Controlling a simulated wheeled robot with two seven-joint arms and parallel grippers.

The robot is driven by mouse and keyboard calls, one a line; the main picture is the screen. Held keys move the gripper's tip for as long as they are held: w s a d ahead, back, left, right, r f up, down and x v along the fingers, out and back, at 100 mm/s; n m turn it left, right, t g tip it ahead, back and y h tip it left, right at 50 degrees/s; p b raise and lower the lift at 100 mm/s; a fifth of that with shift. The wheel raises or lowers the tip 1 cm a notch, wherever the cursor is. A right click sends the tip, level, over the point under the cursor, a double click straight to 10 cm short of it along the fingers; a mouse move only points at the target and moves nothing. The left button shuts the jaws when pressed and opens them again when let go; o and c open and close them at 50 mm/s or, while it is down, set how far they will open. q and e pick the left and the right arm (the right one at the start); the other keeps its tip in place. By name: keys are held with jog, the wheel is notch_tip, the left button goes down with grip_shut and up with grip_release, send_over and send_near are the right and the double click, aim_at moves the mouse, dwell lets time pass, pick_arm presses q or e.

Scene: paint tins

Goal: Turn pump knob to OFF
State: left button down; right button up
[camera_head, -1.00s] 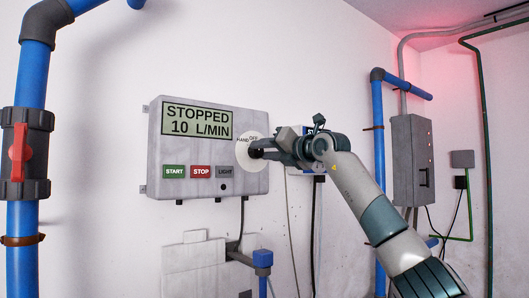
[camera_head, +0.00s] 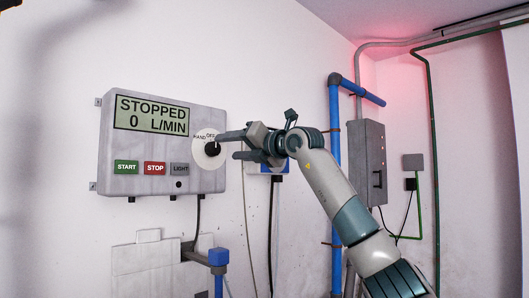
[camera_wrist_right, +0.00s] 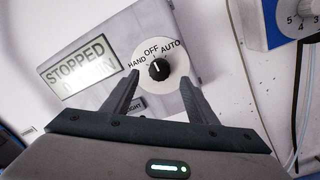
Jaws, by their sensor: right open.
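The black pump knob (camera_head: 212,149) sits on a round white dial (camera_head: 200,160) at the right side of the grey control box (camera_head: 140,180). In the right wrist view the knob (camera_wrist_right: 159,69) has a white mark that points up at OFF, between HAND and AUTO. The display (camera_head: 152,116) reads STOPPED, 0 L/MIN. My right gripper (camera_head: 228,146) is open and empty, just right of the knob in the head view. In the right wrist view its fingers (camera_wrist_right: 161,77) are spread either side of the dial, apart from the knob. My left gripper is not in view.
START (camera_head: 126,167), STOP (camera_head: 154,168) and LIGHT (camera_head: 180,169) buttons sit low on the box. A blue-fronted unit (camera_head: 283,165) is partly behind my gripper. A blue pipe (camera_head: 334,180) and a grey cabinet (camera_head: 367,160) stand to the right.

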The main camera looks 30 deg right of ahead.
pick_arm(q)
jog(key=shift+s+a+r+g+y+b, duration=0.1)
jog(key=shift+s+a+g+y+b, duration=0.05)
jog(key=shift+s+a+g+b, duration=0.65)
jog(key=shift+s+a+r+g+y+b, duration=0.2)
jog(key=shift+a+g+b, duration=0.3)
jog(key=shift+b, duration=0.5)
pick_arm(e)
jog(key=v, duration=1.2)
jog(key=shift+s, duration=0.25)
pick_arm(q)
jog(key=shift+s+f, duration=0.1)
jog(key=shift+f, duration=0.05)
pick_arm(e)
jog(key=shift+f, duration=0.15)
